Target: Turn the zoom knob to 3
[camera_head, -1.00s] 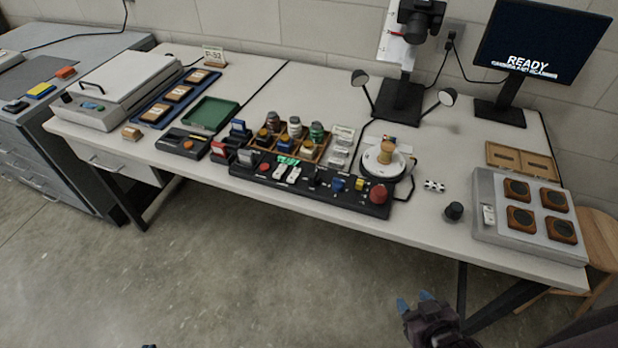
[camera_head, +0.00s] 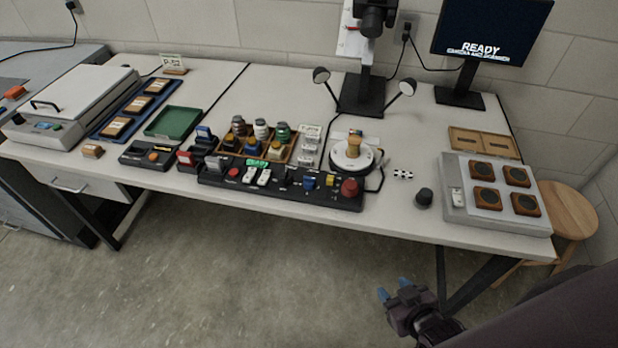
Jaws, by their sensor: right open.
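A long black control panel (camera_head: 215,179) lies along the front edge of the table. A separate dark round knob (camera_head: 423,197) stands on the table to the right of the panel. Labels are too small to read, so I cannot tell which knob is the zoom knob or its setting. My right gripper (camera_head: 394,290), with blue fingertips, is open and empty, in front of and below the table edge, apart from the panel. My left gripper is out of view.
A round white stand with a wooden spool (camera_head: 352,149) is behind the panel's right end, below a camera column (camera_head: 361,94) with two lamps. The monitor (camera_head: 490,35) reads READY.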

